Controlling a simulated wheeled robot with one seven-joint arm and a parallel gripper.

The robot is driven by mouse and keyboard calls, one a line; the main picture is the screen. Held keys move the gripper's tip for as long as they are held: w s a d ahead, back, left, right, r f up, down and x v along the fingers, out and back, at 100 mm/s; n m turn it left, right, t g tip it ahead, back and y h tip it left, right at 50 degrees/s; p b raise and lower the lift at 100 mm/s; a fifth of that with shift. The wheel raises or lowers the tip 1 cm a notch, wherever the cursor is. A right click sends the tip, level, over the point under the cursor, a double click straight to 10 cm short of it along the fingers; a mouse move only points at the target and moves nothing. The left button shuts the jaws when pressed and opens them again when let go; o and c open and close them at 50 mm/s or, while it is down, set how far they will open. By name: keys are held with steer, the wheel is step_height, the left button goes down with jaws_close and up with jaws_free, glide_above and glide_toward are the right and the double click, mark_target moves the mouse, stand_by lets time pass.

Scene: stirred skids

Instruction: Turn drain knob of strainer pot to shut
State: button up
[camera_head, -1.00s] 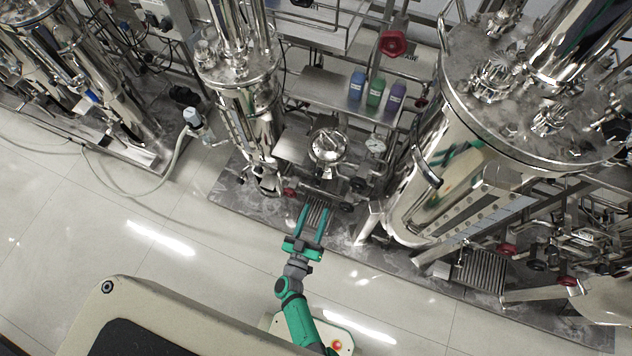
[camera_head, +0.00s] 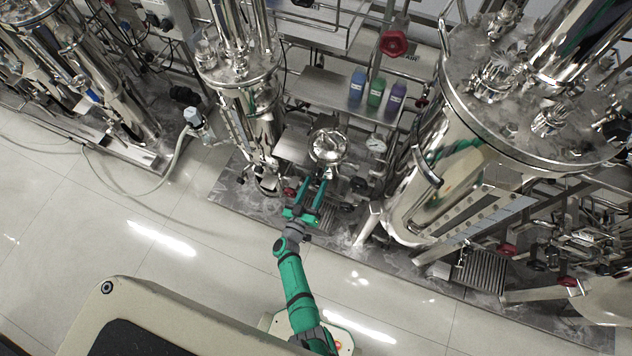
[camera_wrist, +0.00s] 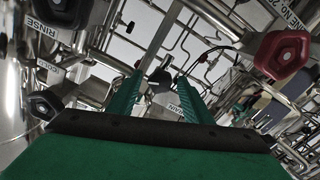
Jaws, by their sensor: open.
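The strainer pot (camera_head: 328,146) is a small shiny steel vessel on the skid in the middle of the head view. My gripper (camera_head: 315,182) is open just in front of and below it, its two green fingers pointing toward the pot. In the wrist view my gripper (camera_wrist: 160,78) has a small dark grey knob (camera_wrist: 162,98) in the gap between its fingers, beyond the palm. A white label under that knob, partly covered, seems to read DRAIN. The fingers do not visibly press on it. The knob's turn position is too small to tell.
In the wrist view a red knob (camera_wrist: 282,54) is at right and dark knobs (camera_wrist: 45,104) with RINSE and COLD labels are at left. Pipes crowd around. Three bottles (camera_head: 376,93) stand on a shelf behind. A large tank (camera_head: 430,185) is at right. The floor in front is clear.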

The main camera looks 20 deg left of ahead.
steer(key=shift+w, duration=0.8)
steer(key=shift+c, duration=0.4)
steer(key=c, duration=1)
steer(key=shift+d+m, duration=0.1)
steer(key=shift+m, duration=0.4)
steer(key=m, duration=0.3)
steer(key=shift+m, duration=1.7)
